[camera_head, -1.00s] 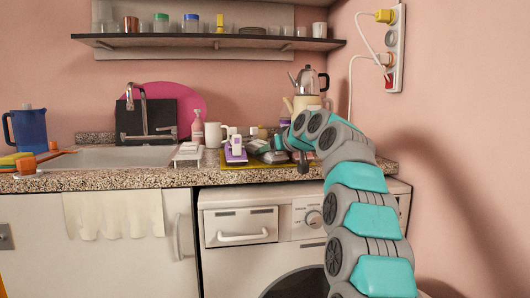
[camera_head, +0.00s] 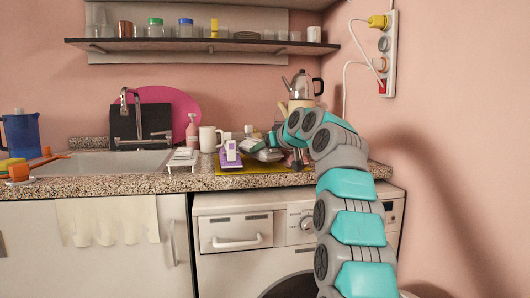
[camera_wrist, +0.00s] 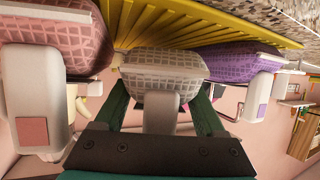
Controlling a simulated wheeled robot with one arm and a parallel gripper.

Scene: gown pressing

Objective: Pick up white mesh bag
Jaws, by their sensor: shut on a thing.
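The white mesh bag (camera_wrist: 162,72) is in the middle of the wrist view, its grid-patterned body between the dark green fingers of my gripper (camera_wrist: 160,108). My gripper is shut on it. In the head view the white mesh bag (camera_head: 267,154) shows only in part at the yellow rack, beside my gripper (camera_head: 258,146), with my arm reaching in from the right. In the wrist view the bag is close to the yellow rack; I cannot tell whether it still touches it.
A pink mesh bag (camera_wrist: 70,38) and a purple mesh bag (camera_wrist: 230,62) flank the white one closely. The yellow rack (camera_head: 258,181) lies on the speckled counter (camera_head: 110,185). A white mug (camera_head: 208,139) and a kettle (camera_head: 302,85) stand nearby.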

